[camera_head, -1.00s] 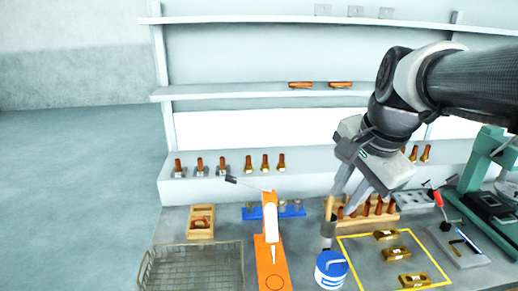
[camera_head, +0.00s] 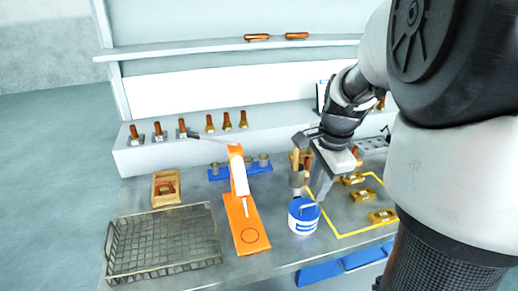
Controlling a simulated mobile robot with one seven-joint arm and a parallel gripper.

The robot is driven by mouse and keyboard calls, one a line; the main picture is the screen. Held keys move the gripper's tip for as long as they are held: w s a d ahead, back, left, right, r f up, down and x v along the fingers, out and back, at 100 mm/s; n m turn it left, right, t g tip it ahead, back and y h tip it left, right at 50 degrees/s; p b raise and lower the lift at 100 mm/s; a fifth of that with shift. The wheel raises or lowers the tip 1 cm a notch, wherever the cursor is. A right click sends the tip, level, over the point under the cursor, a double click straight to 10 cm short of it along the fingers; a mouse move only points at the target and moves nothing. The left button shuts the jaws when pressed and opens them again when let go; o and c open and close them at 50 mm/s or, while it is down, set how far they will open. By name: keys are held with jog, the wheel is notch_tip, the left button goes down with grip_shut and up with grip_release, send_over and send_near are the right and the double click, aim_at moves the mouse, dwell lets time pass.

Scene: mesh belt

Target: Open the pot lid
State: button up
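The pot (camera_head: 303,226) is a small white tub with a blue band, standing on the grey bench. Its blue lid (camera_head: 304,209) is on top and has a raised handle bar. My gripper (camera_head: 308,190) points down just above the lid, with one finger at the left and the other at the right. The fingers look spread apart with nothing between them. The right finger overlaps the lid's edge in the picture, and I cannot tell whether it touches.
A wire basket (camera_head: 163,246) stands at the front left. An orange stand (camera_head: 245,226) is just left of the pot. A blue rack (camera_head: 241,171) and a wooden box (camera_head: 166,186) are behind. A yellow-outlined area (camera_head: 349,234) with brass parts lies to the right.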

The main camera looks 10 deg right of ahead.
send_over(310, 215)
notch_tip(310, 215, down, 5)
jog(key=shift+f+b, duration=0.1)
jog(key=shift+b, duration=0.2)
grip_shut()
dwell(1.3)
